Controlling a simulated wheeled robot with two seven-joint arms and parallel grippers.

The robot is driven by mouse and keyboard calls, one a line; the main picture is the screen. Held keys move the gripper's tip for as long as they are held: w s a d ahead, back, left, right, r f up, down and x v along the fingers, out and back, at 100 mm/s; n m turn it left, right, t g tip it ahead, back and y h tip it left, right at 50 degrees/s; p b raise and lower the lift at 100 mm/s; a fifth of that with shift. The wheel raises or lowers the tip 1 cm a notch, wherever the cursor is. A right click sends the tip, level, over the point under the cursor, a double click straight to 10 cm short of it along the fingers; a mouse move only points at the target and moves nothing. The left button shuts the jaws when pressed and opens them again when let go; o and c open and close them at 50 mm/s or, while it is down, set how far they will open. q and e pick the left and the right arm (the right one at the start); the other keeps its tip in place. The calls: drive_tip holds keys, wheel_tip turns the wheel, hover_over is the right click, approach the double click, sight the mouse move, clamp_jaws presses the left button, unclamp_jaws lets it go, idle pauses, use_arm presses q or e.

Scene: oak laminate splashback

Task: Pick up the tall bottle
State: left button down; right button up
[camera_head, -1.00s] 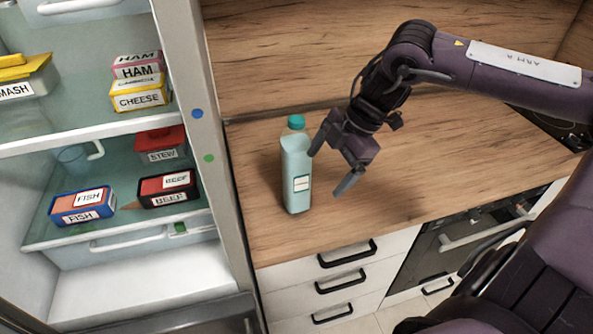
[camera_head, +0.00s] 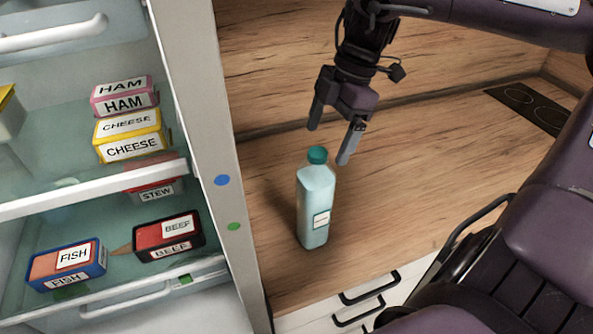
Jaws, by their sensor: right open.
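The tall bottle (camera_head: 314,208) is pale blue with a teal cap and a small white label. It stands upright on the wooden countertop, near the front edge and beside the fridge. My right gripper (camera_head: 328,146) comes down from the top of the picture, with its fingers pointing down and spread apart. The fingertips show just above and around the bottle's cap, one to each side in the picture. Nothing is between them that I can see as held; whether they touch the bottle cannot be told. My left gripper is out of view.
An open fridge (camera_head: 190,120) on the left holds labelled boxes, among them a cheese box (camera_head: 131,136), a fish box (camera_head: 67,265) and a beef box (camera_head: 168,237). A black hob (camera_head: 530,105) lies at the right back. The counter (camera_head: 420,170) right of the bottle is clear.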

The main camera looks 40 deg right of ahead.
sight(321, 153)
drive_tip(key=shift+w, duration=0.45)
drive_tip(key=shift+w+a+f, duration=0.1)
drive_tip(key=shift+w+f, duration=0.05)
drive_tip(key=shift+f, duration=0.2)
drive_tip(key=f, duration=0.1)
drive_tip(key=f+p, duration=0.1)
drive_tip(key=s+a+f+p, duration=0.1)
drive_tip(key=shift+f, duration=0.2)
drive_tip(key=shift+w+a+f+p, duration=0.15)
drive_tip(key=shift+w+f+p, duration=0.1)
drive_tip(key=shift+f, duration=0.35)
drive_tip(key=shift+w+a+f+p, duration=0.1)
drive_tip(key=shift+w+f+p, duration=0.1)
drive_tip(key=shift+f, duration=0.35)
drive_tip(key=shift+w+a+f, duration=0.15)
drive_tip(key=shift+f, duration=0.35)
drive_tip(key=c, duration=0.9)
clamp_jaws()
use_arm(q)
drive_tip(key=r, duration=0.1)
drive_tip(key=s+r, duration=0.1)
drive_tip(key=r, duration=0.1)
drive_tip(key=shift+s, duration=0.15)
use_arm(e)
drive_tip(key=shift+r, duration=0.15)
